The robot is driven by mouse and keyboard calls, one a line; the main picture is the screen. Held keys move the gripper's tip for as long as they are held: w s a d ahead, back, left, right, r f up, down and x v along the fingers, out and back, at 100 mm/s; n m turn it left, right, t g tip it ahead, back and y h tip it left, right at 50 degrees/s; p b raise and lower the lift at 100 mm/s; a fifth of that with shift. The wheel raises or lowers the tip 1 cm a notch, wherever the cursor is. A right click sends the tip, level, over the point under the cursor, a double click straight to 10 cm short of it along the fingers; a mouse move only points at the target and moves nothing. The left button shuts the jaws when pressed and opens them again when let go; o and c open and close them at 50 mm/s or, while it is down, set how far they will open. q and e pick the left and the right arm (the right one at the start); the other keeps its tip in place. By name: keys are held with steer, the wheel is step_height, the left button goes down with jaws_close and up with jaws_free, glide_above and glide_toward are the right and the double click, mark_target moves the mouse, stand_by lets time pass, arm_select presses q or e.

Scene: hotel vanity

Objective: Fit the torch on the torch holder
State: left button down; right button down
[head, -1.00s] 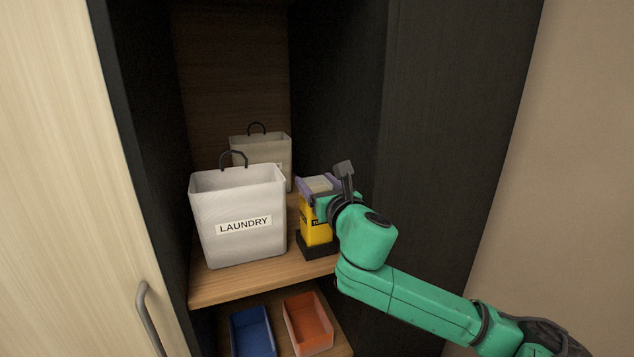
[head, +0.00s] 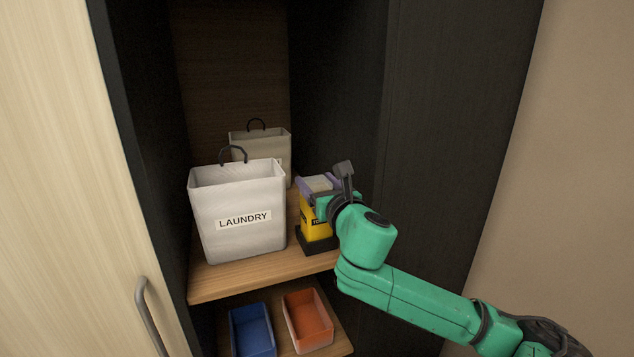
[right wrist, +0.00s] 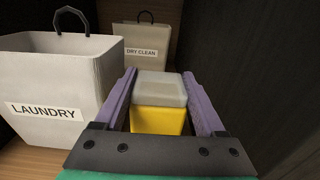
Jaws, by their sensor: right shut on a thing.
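The torch (head: 316,228) is a yellow block with a pale grey top and a partly hidden label. It stands upright at the dark torch holder (head: 318,246), a low black base on the right of the wooden shelf. I cannot tell whether it is fully seated, as my arm covers part of it. My right gripper (head: 319,186) is shut on the torch near its top. In the right wrist view the purple fingers lie on both sides of the torch's grey and yellow upper part (right wrist: 158,118). My left gripper is not in view.
A white laundry bag (head: 238,190) stands close to the left of the torch. A dry clean bag (head: 262,150) stands behind. The dark cabinet wall (head: 430,120) is close on the right. Blue (head: 252,330) and orange (head: 308,320) bins sit on the lower shelf.

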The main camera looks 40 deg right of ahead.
steer(key=shift+f+b, duration=0.3)
steer(key=shift+f, duration=0.25)
stand_by(0.4)
jaws_free()
